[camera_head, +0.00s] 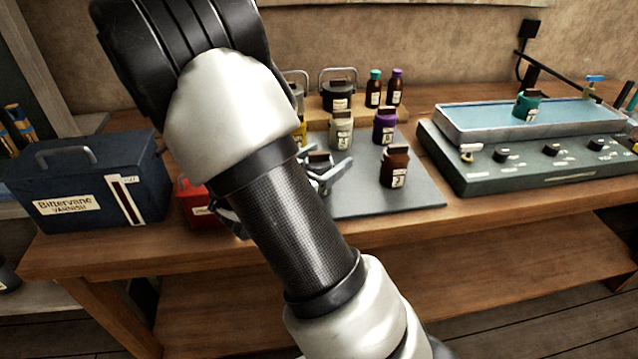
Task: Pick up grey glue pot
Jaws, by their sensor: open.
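A light grey pot (341,131) with a white label stands upright on the grey mat, near its back edge, left of a purple pot (385,126). It matches the grey glue pot. My gripper (338,178) is open over the left part of the mat, in front of the grey pot and apart from it in the picture. My arm hides most of the gripper. A small dark-topped shape with a pale patch shows by the fingers; I cannot tell whether it is another pot or part of the gripper.
A brown pot (395,167) stands right of my gripper. A yellow pot (301,131) is partly hidden by my arm. Black handled pots and two bottles stand behind. A water bath (545,121) holding a teal pot (526,106) is right; a blue varnish box (85,182) and red box (197,205) are left.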

